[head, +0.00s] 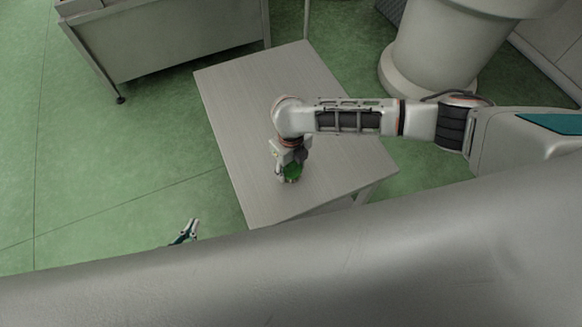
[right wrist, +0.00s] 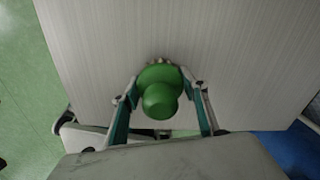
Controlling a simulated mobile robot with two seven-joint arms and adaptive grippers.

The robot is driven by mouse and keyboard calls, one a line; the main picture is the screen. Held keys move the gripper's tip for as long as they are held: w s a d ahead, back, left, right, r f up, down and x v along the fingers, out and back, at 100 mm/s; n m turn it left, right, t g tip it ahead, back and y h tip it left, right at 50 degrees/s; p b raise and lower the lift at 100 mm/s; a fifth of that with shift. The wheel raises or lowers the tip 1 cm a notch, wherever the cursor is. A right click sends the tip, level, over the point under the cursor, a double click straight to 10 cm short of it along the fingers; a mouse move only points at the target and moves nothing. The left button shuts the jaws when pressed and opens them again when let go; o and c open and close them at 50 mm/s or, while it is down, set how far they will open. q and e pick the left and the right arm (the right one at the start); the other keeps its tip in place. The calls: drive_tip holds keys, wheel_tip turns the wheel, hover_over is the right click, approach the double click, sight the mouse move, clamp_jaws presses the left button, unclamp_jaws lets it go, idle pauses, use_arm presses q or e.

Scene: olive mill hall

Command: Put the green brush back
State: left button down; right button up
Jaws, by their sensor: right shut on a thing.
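The green brush (right wrist: 160,100) is between the fingers of my right gripper (right wrist: 161,88), which is shut on it. In the right wrist view I see its rounded green knob from above, with a wider green part under it. I cannot tell whether the brush touches the tabletop. My left gripper (head: 187,231) shows only partly, low at the left, away from the table; its opening is unclear.
The rest of the tabletop is bare. A grey metal trough on legs (head: 180,40) stands behind at the left. A thick pale column (head: 436,50) stands behind at the right. Green floor (head: 100,160) is open left of the table.

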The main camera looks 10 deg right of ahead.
drive_tip(key=o, duration=1.1)
drive_tip(key=shift+f, duration=0.15)
drive_tip(key=shift+o, duration=0.2)
